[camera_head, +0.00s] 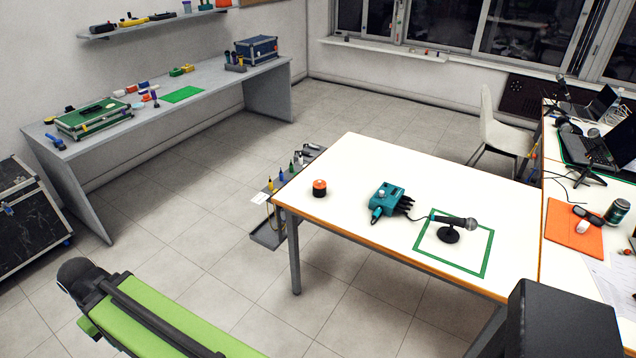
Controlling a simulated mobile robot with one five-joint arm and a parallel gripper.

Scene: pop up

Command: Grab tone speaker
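A small orange-and-black cylinder (319,187) stands upright near the left end of the white table; it may be the tone speaker, but it is too small to tell. A teal box (386,198) with black parts at its right side lies to its right on the same table. My gripper is not clearly in view, and nothing is seen touching either thing.
The white table (350,155) also holds a microphone on a stand (450,230) by a green taped square. A tool rack (285,183) hangs at its left edge. A chair (497,125) stands behind. Grey floor is open left of the table.

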